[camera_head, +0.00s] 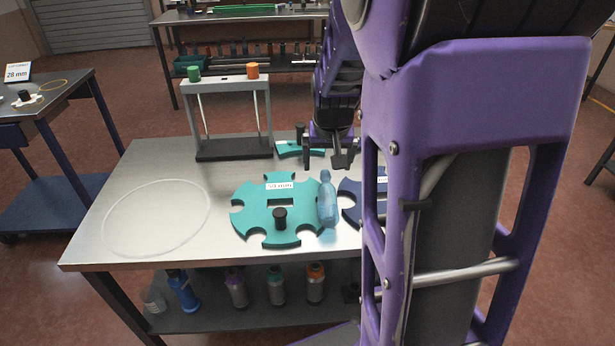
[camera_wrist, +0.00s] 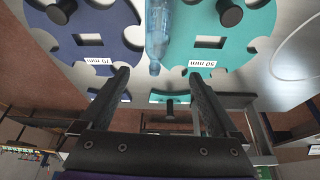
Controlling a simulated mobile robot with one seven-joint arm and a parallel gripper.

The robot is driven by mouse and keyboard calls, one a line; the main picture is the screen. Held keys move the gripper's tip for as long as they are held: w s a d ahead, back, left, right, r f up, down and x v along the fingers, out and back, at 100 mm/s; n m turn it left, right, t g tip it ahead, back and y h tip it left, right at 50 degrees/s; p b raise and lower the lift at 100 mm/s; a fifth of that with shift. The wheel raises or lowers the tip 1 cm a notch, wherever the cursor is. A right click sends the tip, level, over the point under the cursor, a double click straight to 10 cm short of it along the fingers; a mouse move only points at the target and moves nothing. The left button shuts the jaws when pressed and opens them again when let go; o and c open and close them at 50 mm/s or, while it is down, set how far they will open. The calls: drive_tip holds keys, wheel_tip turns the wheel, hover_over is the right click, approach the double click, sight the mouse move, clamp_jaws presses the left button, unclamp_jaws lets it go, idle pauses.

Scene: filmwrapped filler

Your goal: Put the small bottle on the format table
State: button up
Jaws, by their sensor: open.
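My gripper (camera_head: 330,155) is open and empty, just behind and above the bottle in the head view. In the wrist view my gripper (camera_wrist: 158,77) has its fingers wide apart, with the bottle roughly in line with the gap. No sign names the format table.
A pale ring (camera_head: 158,216) marks bare steel at the table's left. A grey stand (camera_head: 233,115) with green and orange caps is at the back. A side table (camera_head: 45,105) with a 28 mm sign is at far left.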

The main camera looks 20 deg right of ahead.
sight(327, 189)
drive_tip(key=b+x, duration=0.2)
drive_tip(key=x, duration=0.7)
drive_tip(key=shift+w+d+f, duration=0.1)
drive_tip(key=shift+d+f, duration=0.05)
drive_tip(key=shift+f, duration=0.15)
drive_tip(key=shift+d+b+x, duration=0.15)
drive_tip(key=shift+b+x, duration=0.15)
drive_tip(key=shift+x, duration=1.05)
drive_tip(key=shift+d+b+x, duration=0.15)
drive_tip(key=shift+b+x, duration=0.15)
drive_tip(key=shift+x, duration=1.05)
